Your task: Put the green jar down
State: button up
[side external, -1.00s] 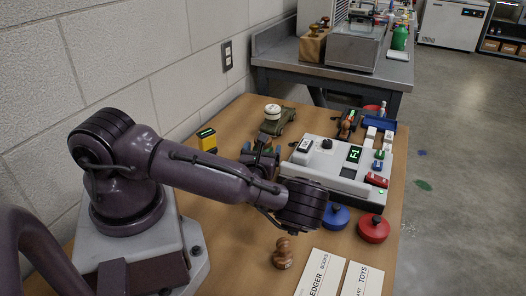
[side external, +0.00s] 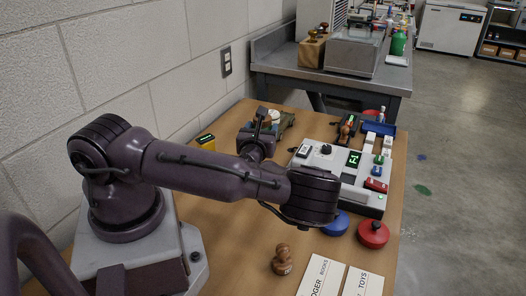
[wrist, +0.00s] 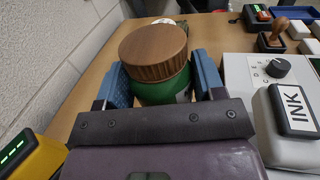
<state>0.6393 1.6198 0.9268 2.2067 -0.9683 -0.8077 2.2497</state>
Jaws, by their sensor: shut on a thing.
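The green jar (wrist: 163,90) with a round brown wooden lid (wrist: 153,52) fills the middle of the wrist view. My gripper (wrist: 165,83) is shut on it, with one blue finger on each side. In the side external view my gripper (side external: 262,128) is over the back left of the table, in front of the olive toy vehicle (side external: 287,120). There the jar is mostly hidden by my gripper, and I cannot tell how high its base is above the table.
A grey-white stamping machine (side external: 335,178) stands to the right, with an INK block (wrist: 291,110). A yellow device (side external: 206,142) is at left. Blue (side external: 335,222) and red (side external: 373,233) round pads, a wooden stamp (side external: 282,260) and label cards (side external: 322,277) lie near the front. Bare table lies between.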

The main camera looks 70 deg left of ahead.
notch_tip(320, 180, up, 7)
jog(key=shift+f, duration=0.15)
jog(key=s+d+t, duration=0.1)
jog(key=s+d, duration=0.2)
jog(key=d, duration=1.4)
jog(key=shift+m+h, duration=0.3)
jog(key=shift+m, duration=0.1)
notch_tip(320, 180, down, 15)
jog(key=shift+f, duration=0.1)
jog(key=shift+f, duration=0.1)
jog(key=o, duration=1)
